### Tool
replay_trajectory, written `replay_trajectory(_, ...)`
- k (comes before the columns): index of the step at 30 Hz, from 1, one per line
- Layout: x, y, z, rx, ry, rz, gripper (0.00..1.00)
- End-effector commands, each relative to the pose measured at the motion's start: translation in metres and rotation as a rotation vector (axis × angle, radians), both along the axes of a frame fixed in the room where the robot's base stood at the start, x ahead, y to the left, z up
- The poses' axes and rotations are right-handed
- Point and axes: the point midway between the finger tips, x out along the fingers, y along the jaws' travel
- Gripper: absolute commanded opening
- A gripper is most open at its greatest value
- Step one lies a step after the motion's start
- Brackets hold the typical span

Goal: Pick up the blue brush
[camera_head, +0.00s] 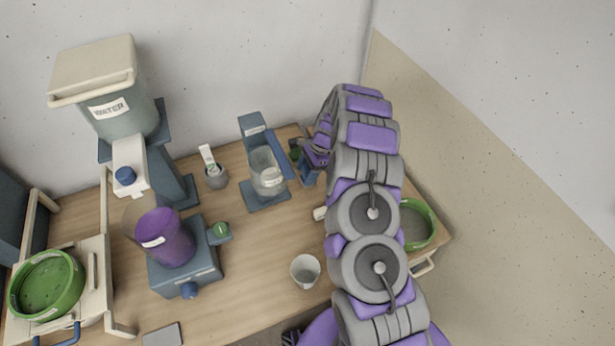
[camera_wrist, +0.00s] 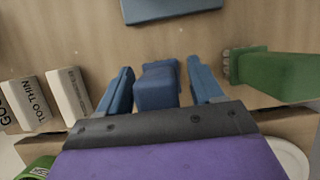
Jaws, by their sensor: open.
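My gripper (camera_wrist: 160,66) is open in the wrist view, with a blue finger on each side. A blue block-shaped piece (camera_wrist: 157,88), which looks like the blue brush, lies between the two fingers with a narrow gap on either side. Its lower end is hidden behind the gripper's dark edge. In the head view my gripper (camera_head: 315,157) is at the back of the table, right of the scale-like blue stand, partly hidden by my arm. A blue part (camera_head: 308,177) shows just below it; I cannot tell whether it is brush or finger.
A green block-shaped piece (camera_wrist: 272,75) lies right of the fingers. Labelled pale blocks (camera_wrist: 28,103) stand left. The blue stand with a clear jar (camera_head: 267,172) is close by. A green bowl (camera_head: 418,224) and white cup (camera_head: 305,270) are also on the table (camera_head: 262,240).

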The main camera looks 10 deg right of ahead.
Motion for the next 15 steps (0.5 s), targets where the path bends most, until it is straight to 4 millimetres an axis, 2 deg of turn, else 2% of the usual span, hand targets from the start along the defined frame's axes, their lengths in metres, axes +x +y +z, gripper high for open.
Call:
replay_trajectory(2, -0.001, 0.0028, -0.0068, 0.001, 0.001, 0.0, 0.66)
replay_trajectory(8, -0.0008, 0.0028, -0.0065, 0.0, 0.0, 0.0, 0.66)
replay_trajectory(15, -0.0006, 0.0025, -0.0067, 0.0, 0.0, 0.0, 0.44)
